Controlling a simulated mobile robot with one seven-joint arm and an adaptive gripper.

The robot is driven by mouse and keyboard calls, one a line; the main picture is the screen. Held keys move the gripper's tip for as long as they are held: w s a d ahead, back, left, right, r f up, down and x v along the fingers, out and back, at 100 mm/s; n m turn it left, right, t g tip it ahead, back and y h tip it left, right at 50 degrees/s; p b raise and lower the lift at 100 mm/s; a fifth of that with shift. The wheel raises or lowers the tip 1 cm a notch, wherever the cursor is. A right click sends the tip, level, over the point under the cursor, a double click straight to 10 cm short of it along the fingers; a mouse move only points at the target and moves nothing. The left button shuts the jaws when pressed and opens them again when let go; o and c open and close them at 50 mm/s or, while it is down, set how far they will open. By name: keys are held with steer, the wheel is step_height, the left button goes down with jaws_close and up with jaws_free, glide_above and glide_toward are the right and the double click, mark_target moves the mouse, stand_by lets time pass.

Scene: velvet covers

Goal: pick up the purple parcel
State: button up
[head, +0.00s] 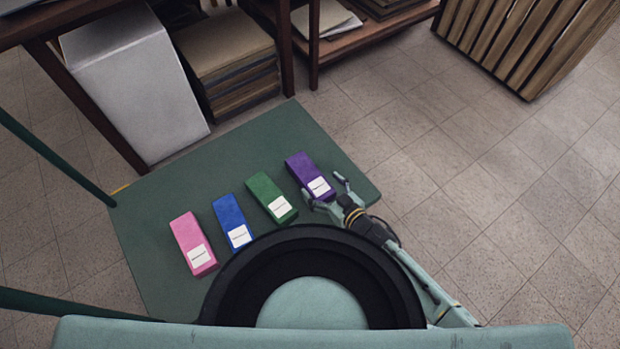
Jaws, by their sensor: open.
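The purple parcel (306,170) is a small oblong block with a white label on its near end. It lies on the green board (180,188), rightmost in a slanting row of parcels. My gripper (324,184) is open at the parcel's near end, with one finger to the left of the label and the other to the right. I cannot tell from this view whether the fingers touch the parcel or how high they are above the board.
A green parcel (266,192), a blue parcel (230,216) and a pink parcel (187,234) lie to the left. A white box (135,85) and stacked brown boxes (228,60) stand behind under a table. A slatted crate (525,40) is at the upper right. Tiled floor (480,170) is clear at right.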

mark_target(312, 177)
steer(key=x, duration=0.4)
steer(key=shift+a, duration=0.1)
steer(key=shift+c, duration=0.4)
steer(key=c, duration=1.5)
